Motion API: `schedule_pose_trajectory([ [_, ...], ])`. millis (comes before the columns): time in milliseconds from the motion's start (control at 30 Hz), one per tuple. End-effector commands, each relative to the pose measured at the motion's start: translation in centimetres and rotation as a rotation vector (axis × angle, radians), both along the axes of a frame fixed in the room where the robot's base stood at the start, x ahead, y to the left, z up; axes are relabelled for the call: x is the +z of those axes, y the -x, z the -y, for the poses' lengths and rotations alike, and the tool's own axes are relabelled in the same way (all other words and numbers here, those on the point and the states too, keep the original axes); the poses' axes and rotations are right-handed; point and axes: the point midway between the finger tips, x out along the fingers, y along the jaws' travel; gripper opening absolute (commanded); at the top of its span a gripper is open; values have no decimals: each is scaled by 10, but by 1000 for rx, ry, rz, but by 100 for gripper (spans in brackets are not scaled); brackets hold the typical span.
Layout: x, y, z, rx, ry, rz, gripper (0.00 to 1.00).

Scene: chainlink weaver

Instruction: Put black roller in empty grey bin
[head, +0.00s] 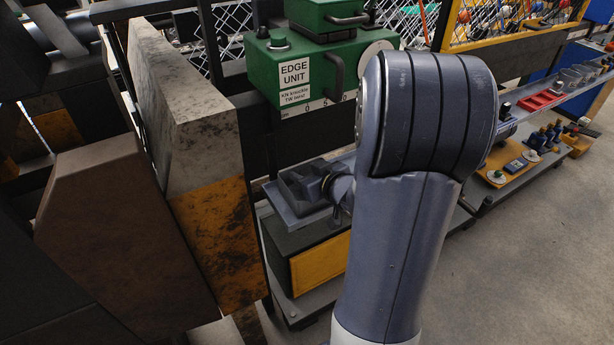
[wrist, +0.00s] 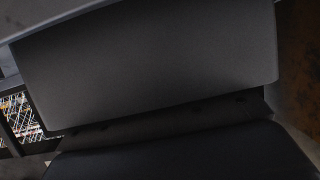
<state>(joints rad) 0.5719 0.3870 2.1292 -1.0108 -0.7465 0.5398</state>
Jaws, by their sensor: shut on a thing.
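My gripper (head: 306,183) shows small and dark in the head view, left of my arm, low in front of the green machine. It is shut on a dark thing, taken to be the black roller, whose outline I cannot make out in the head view. A smooth dark shape (wrist: 150,65) fills most of the wrist view, with a second dark surface (wrist: 190,155) below it; I cannot tell which is roller and which is finger. A flat blue-grey tray (head: 275,200) lies just under the gripper. I cannot pick out an empty grey bin; my arm hides the middle.
A green edge unit (head: 295,72) stands behind the gripper. A black and yellow box (head: 318,265) sits under the tray. A worn grey and orange post (head: 205,150) stands close on the left. At right are a cart with a tan board (head: 508,168) and open floor (head: 540,270).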

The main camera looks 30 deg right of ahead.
Motion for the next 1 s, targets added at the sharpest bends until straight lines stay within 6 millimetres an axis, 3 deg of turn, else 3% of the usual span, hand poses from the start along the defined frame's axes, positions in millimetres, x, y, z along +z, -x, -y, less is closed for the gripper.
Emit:
schedule_pose_trajectory([
  [667,-13,1,0,1,3,-5,11],
  [700,-14,1,0,2,3,-8,44],
  [1000,-17,2,-1,4,4,-15,65],
])
